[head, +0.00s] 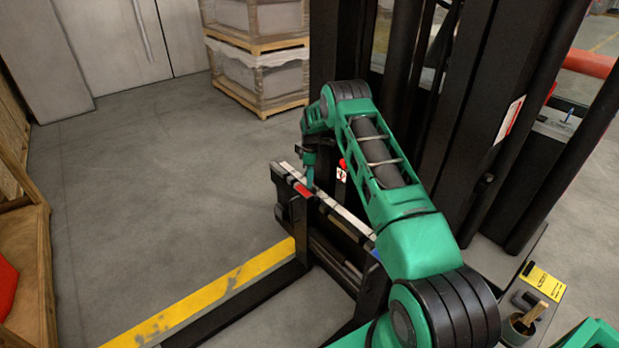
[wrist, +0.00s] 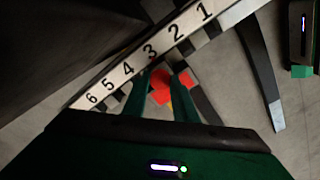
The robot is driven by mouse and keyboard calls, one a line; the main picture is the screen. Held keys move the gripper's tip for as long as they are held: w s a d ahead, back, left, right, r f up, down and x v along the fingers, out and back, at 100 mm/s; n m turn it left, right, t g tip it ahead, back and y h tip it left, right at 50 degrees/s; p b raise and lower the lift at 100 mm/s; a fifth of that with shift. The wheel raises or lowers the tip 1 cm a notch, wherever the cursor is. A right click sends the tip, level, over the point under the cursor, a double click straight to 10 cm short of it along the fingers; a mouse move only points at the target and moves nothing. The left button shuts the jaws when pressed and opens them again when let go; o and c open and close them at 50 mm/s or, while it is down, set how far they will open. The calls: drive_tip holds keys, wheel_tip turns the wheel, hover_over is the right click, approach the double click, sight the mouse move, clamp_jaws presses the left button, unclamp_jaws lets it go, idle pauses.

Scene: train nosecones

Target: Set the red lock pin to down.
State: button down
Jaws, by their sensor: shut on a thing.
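The red lock pin (wrist: 162,79) shows in the wrist view as a round red knob beside the number 3 on a white numbered strip (wrist: 128,69). My gripper (wrist: 163,74) has its two green fingers on either side of the knob, shut on it. Red patches (wrist: 187,82) and a little yellow show around the knob. In the head view my gripper (head: 309,184) reaches down onto the forklift carriage bar (head: 345,215), next to a red patch (head: 303,190). The pin itself is hidden there, and I cannot tell whether it is up or down.
The dark forklift mast (head: 490,110) rises right of my arm. A fork with a yellow floor stripe (head: 200,305) runs toward the front left. Wrapped crates on pallets (head: 262,75) stand behind. A wooden crate (head: 25,250) is at the left. The floor between is clear.

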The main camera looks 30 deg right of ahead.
drive_tip(key=c, duration=1.4)
unclamp_jaws()
drive_tip(key=shift+d+f, duration=0.1)
drive_tip(key=shift+f, duration=0.15)
drive_tip(key=shift+r, duration=0.1)
wheel_tip(320, 180, up, 11)
